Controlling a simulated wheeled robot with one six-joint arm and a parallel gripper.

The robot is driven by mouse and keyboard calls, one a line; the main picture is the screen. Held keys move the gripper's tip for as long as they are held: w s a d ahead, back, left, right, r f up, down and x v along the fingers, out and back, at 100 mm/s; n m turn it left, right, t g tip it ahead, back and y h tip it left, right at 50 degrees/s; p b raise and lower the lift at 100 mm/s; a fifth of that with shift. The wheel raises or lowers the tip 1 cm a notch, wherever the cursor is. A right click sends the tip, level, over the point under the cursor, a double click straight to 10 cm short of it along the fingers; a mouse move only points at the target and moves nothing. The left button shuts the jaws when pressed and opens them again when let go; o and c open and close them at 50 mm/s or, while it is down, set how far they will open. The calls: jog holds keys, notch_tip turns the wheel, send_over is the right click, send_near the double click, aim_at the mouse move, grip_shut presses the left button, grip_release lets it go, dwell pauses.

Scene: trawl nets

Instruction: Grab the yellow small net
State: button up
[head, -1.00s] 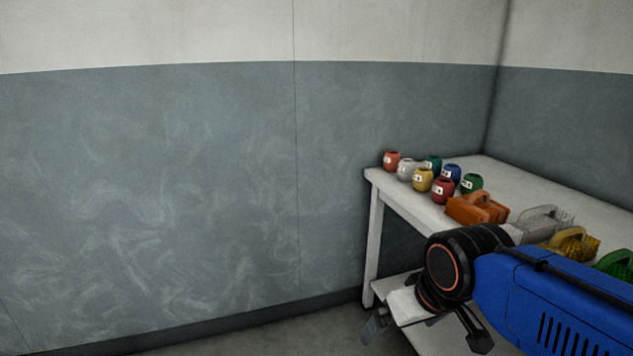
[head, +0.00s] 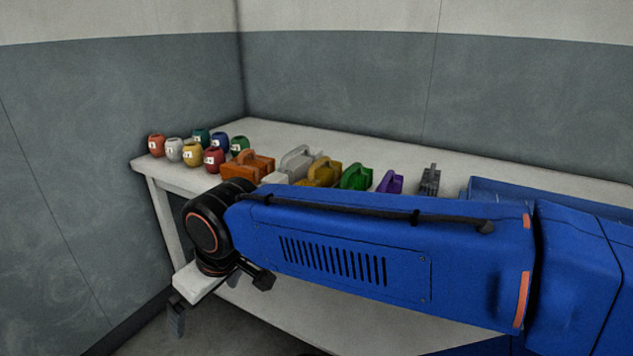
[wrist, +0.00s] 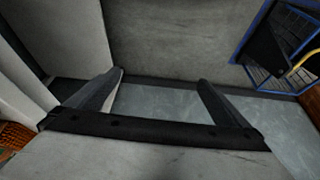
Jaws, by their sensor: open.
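A yellow handled, basket-like piece (head: 322,171) sits on the white table in the head view, between a white one and a green one; I take it as the yellow small net. My arm hides part of its lower front. My gripper (head: 218,300) hangs at the arm's end, below the tabletop's level in the picture and left of the yellow net. In the wrist view my gripper (wrist: 155,95) has its two fingers wide apart with nothing between them, over grey floor and wall.
Orange (head: 248,166), white (head: 300,158), green (head: 356,176), purple (head: 390,182) and grey (head: 430,180) handled pieces share the white table (head: 480,163). Several coloured pots (head: 193,154) stand at its left end. Blue-framed dark mesh (wrist: 278,45) shows in the wrist view.

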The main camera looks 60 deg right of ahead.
jog(key=c, duration=0.4)
jog(key=shift+w+d+r, duration=0.15)
jog(key=shift+d+r, duration=0.05)
jog(key=c, duration=0.5)
jog(key=w+d+r+n, duration=0.1)
jog(key=d+r, duration=0.1)
jog(key=w+d+r+n+h, duration=0.1)
jog(key=d+r, duration=0.1)
jog(key=w+d+r+n, duration=0.1)
jog(key=w+d+n, duration=0.1)
jog(key=shift+d+r+g+h, duration=0.25)
jog(key=shift+r+g+h, duration=0.05)
jog(key=shift+r, duration=0.1)
jog(key=shift+c, duration=0.5)
notch_tip(320, 180, up, 15)
jog(key=n+g+h, duration=0.3)
jog(key=n+g, duration=0.1)
jog(key=n, duration=1)
send_over(319, 174)
jog(key=a, duration=0.6)
jog(key=x, duration=1.1)
jog(key=shift+w+d+f, duration=0.15)
jog(key=shift+x, duration=2.55)
